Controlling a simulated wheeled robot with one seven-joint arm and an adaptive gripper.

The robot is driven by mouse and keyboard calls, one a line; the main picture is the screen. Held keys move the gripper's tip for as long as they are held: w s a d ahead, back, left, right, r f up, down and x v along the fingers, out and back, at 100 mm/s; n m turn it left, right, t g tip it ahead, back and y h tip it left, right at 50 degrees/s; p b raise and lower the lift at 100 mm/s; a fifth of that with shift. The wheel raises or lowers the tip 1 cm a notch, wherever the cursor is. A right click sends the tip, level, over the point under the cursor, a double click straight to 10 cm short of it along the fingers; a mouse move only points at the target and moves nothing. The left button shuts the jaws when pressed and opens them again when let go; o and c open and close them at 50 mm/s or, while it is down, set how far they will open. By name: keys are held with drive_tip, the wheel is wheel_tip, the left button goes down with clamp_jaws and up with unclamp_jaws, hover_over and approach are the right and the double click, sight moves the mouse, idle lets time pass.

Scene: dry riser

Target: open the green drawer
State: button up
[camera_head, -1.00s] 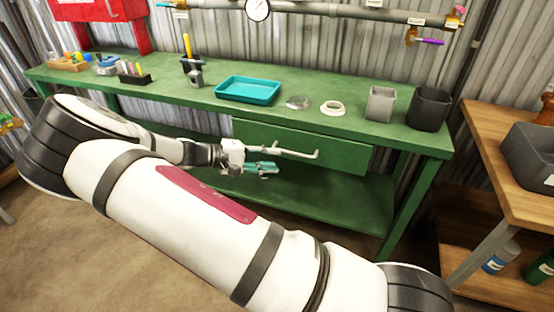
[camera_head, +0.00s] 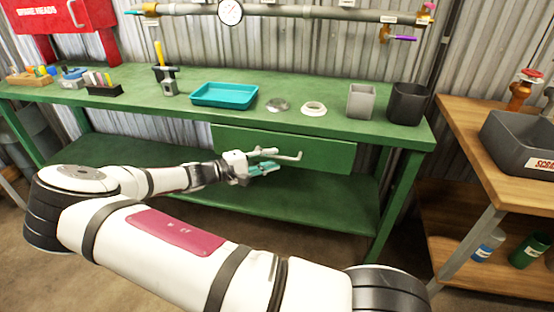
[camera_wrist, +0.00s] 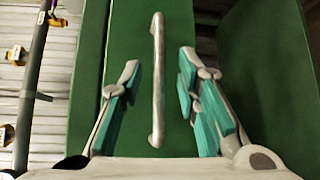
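The green drawer (camera_head: 325,152) is under the bench top on the right and looks shut. Its pale bar handle (camera_head: 288,156) runs along the front. In the wrist view the handle (camera_wrist: 157,80) stands lengthwise on the green drawer front (camera_wrist: 148,28). My gripper (camera_head: 265,168) is in front of the drawer's left part, close to the handle and partly overlapping it in the head view. In the wrist view my gripper (camera_wrist: 162,90) is open, with one teal-padded finger on each side of the handle and gaps on both sides. Whether the fingertips reach past the bar is unclear.
The green bench (camera_head: 130,92) carries a teal tray (camera_head: 224,95), a grey cup (camera_head: 360,101), a dark bin (camera_head: 407,104) and small tools. A wooden table (camera_head: 505,160) stands at the right. The lower shelf (camera_head: 300,205) is mostly bare below the drawer.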

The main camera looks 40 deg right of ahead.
sight(276, 157)
drive_tip(key=shift+s+d+f, duration=0.1)
drive_tip(key=shift+s+d, duration=0.05)
drive_tip(key=shift+d, duration=0.65)
drive_tip(key=shift+s+d+f, duration=0.1)
drive_tip(key=shift+d, duration=0.7)
clamp_jaws()
